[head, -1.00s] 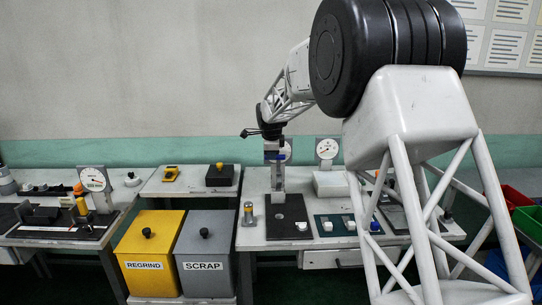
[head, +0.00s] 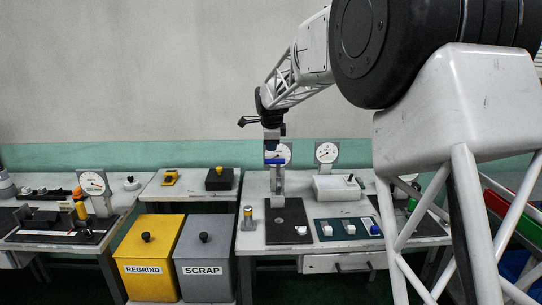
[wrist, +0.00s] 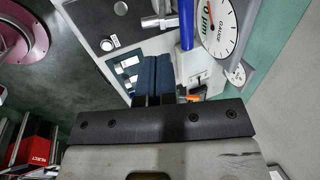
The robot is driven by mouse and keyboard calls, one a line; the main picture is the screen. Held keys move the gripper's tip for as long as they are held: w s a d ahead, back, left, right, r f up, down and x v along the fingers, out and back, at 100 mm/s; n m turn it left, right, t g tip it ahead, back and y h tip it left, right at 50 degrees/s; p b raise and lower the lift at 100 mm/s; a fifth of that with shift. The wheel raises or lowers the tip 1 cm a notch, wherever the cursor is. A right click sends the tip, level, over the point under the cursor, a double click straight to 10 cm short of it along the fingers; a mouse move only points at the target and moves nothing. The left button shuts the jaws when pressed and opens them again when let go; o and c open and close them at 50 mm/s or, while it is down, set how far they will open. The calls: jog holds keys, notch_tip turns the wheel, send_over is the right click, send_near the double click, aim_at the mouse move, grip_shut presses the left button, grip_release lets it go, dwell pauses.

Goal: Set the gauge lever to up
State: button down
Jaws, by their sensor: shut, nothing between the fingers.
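The gauge stand (head: 278,184) is a grey post on a dark plate, with a white round dial (head: 284,152) behind its top. A blue bar, seemingly the gauge lever (head: 274,161), lies crosswise at the post's top. In the wrist view the blue lever (wrist: 186,24) stands beside the large gauge dial (wrist: 217,30). My gripper (head: 272,148) is just above the blue bar in the head view. Its dark blue fingers (wrist: 155,76) are pressed together, empty, and appear apart from the lever. Whether the lever is up or down is unclear.
A second dial (head: 326,153) and a white box (head: 337,188) stand to the right. A panel with white and blue knobs (head: 347,229) lies in front. The yellow bin (head: 145,268) and grey bin (head: 203,265) are left of the bench.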

jog(key=shift+v, duration=1.65)
jog(key=shift+w+r, duration=0.1)
jog(key=shift+w, duration=0.1)
jog(key=shift+s, duration=0.1)
jog(key=s+d+r+n, duration=0.1)
jog(key=s+d+n, duration=0.2)
jog(key=s, duration=0.7)
jog(key=s+d+r+n, duration=0.1)
jog(key=s+d+n, duration=0.25)
jog(key=s, duration=0.55)
jog(key=s+d+n, duration=0.2)
jog(key=s+d, duration=0.2)
jog(key=s, duration=0.6)
jog(key=s+d+f+n, duration=0.1)
jog(key=s+f+n, duration=0.2)
jog(key=s, duration=0.7)
jog(key=s+d+f+n, duration=0.2)
jog(key=s+f+n, duration=0.1)
jog(key=s, duration=0.6)
jog(key=s+d+f+n+g, duration=0.1)
jog(key=s+f+n, duration=0.2)
jog(key=s, duration=0.7)
jog(key=shift+s+d+f, duration=0.25)
jog(key=shift+s+f, duration=0.05)
jog(key=shift+f, duration=0.4)
